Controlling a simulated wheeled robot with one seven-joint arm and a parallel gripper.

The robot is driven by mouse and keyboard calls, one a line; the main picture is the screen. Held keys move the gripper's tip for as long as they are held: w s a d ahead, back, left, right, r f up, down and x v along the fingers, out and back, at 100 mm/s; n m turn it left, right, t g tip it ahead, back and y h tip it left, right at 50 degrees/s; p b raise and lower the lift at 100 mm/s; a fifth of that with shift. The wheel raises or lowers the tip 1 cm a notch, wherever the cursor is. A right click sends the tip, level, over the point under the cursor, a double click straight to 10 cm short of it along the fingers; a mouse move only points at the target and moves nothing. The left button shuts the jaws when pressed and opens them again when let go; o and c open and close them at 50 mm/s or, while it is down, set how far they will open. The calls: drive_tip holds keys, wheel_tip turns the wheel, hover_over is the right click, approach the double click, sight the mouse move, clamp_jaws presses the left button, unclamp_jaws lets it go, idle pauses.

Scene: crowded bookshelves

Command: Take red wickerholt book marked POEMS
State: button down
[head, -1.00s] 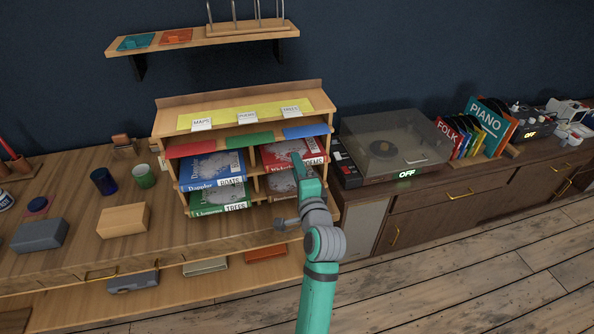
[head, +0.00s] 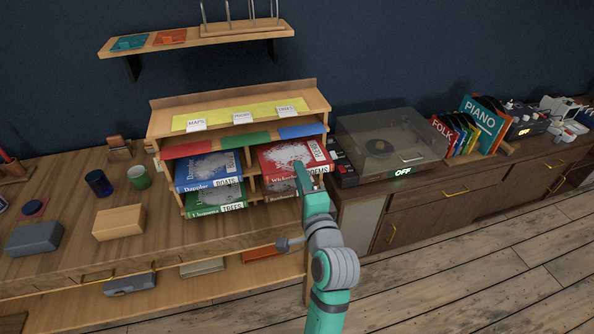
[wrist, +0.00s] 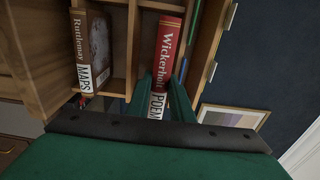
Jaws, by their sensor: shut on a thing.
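The red Wickerholt book (head: 288,157) with a grey picture on its cover lies flat in the upper right compartment of the small wooden book rack (head: 160,131), sticking out at the front. In the wrist view its red spine (wrist: 171,38) reads "Wickerholt" above a white POEMS label, partly covered by my fingers. My gripper (head: 303,176) is shut on the front of this book, with one green finger on each side in the wrist view (wrist: 160,98).
Blue BOATS (head: 207,169) and green TREES (head: 214,198) books lie in the left compartments. A brown MAPS book (wrist: 91,48) sits in a neighbouring compartment. A record player (head: 391,145) stands close on the right. The floor in front is clear.

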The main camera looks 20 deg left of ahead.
drive_tip(key=s+d+r, duration=0.2)
drive_tip(key=s+d, duration=0.1)
drive_tip(key=s, duration=0.2)
drive_tip(key=shift+s+d+r, duration=0.15)
drive_tip(key=shift+s+d, duration=0.05)
